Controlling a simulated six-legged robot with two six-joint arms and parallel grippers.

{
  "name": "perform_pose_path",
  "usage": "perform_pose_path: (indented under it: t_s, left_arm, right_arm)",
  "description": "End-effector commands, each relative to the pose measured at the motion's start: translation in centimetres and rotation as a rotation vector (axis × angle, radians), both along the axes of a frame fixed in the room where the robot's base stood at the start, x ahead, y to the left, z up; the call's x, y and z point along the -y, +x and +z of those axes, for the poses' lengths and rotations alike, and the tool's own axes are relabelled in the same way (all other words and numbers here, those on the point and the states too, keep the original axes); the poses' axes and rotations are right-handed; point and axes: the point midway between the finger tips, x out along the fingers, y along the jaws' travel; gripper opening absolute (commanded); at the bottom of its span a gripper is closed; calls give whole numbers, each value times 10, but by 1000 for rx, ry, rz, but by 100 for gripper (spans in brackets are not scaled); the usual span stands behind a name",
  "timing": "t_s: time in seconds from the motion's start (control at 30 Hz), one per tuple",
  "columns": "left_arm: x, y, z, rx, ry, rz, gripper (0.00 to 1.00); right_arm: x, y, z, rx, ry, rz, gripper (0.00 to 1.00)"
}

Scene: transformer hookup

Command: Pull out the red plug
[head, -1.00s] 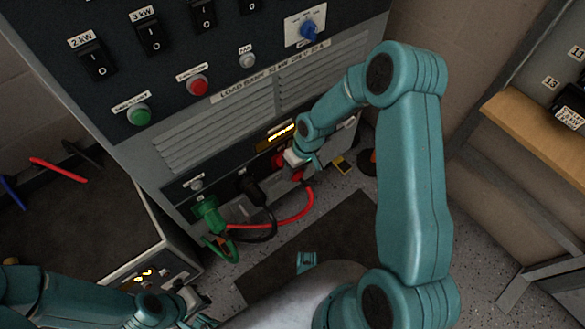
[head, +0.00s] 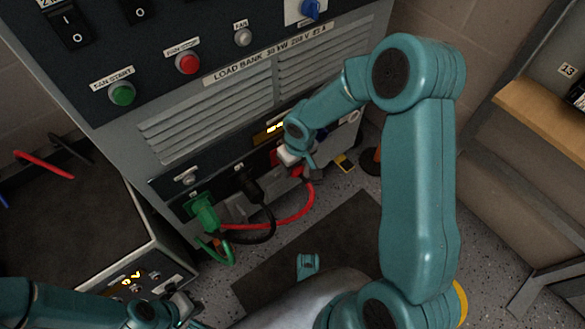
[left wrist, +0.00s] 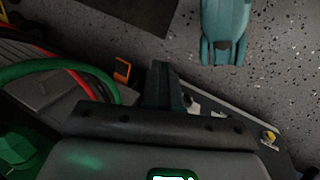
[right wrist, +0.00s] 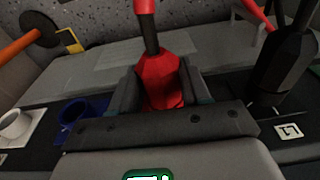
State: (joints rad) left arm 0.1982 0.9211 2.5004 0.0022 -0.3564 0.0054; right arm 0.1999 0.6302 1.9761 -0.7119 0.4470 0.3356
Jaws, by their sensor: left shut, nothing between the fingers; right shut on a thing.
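The red plug (right wrist: 160,82) stands between the fingers of my right gripper (right wrist: 158,92) in the right wrist view, with its red cable leading away at the top. The gripper is shut on it. Its front end is hidden, so I cannot tell how far it sits in its socket. In the head view my right gripper (head: 297,163) is at the lower panel of the load bank (head: 235,110), and the red cable (head: 301,208) hangs below it. My left gripper (head: 188,308) is low at the left, shut and empty; its closed fingers (left wrist: 163,86) show in the left wrist view.
A black plug (right wrist: 287,62) stands beside the red one, and a green plug (head: 203,212) is further left. A blue socket (right wrist: 82,110) and a white socket (right wrist: 16,126) are on the other side. A dark mat (head: 310,245) lies on the floor. A wooden shelf (head: 545,125) is at right.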

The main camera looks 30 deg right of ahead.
Motion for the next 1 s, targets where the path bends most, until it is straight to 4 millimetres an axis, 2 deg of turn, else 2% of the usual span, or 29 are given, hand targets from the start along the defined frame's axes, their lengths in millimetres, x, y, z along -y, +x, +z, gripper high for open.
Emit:
perform_pose_path:
  t_s: [0.7, 1.0]
  left_arm:
    - [-6, 22, -40, 70, 13, 16, 0]
    - [-7, 28, -48, 91, 18, 21, 0]
  right_arm:
    - [-1, 0, -2, 7, -92, 2, 10]
    - [-1, 0, 0, 10, -120, -1, 10]
